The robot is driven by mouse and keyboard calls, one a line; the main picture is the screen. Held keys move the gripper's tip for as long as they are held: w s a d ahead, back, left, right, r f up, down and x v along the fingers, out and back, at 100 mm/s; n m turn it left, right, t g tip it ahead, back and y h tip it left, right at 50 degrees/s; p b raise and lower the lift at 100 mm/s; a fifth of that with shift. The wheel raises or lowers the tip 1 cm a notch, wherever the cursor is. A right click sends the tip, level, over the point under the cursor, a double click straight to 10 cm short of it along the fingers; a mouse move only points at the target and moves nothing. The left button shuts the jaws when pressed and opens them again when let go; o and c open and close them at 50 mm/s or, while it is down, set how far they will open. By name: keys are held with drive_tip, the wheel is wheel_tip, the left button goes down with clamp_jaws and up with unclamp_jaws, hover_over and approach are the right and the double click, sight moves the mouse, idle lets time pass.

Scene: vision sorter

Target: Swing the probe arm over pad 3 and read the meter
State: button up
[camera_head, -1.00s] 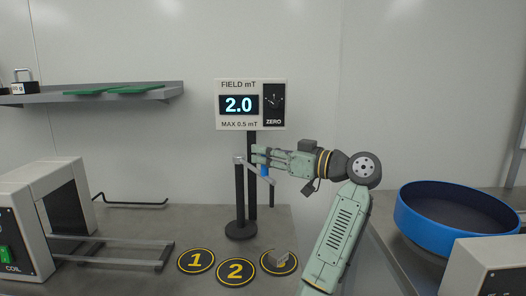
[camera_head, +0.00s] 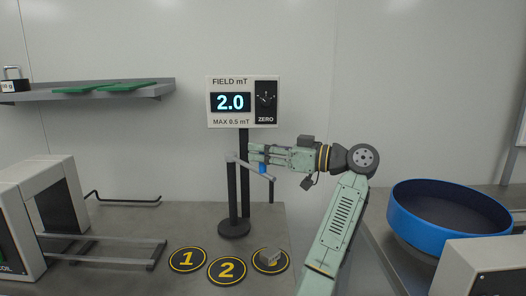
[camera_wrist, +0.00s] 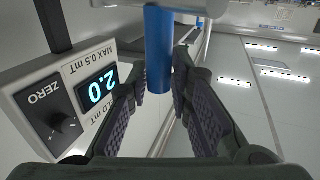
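The probe arm (camera_head: 250,167) is a thin grey bar on top of a black post (camera_head: 233,200). A dark probe hangs from its right end and lines up above pad 3 (camera_head: 284,262) in the head view; I cannot tell the depth. A small grey block (camera_head: 270,255) sits on pad 3 and hides most of its number. My gripper (camera_head: 254,153) is closed around the blue handle (camera_wrist: 158,50) of the probe arm, which also shows in the head view (camera_head: 262,168). The meter (camera_head: 242,101) reads 2.0 and is marked "FIELD mT, MAX 0.5 mT".
Pad 1 (camera_head: 188,259) and pad 2 (camera_head: 227,270) lie left of pad 3. A coil unit (camera_head: 20,215) with rails stands at the left. A blue round basin (camera_head: 440,234) and a grey box (camera_head: 485,268) are at the right. A shelf (camera_head: 150,93) hangs at the upper left.

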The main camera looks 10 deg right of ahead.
drive_tip(key=o, duration=0.3)
drive_tip(key=shift+d, duration=0.1)
drive_tip(key=v, duration=1.2)
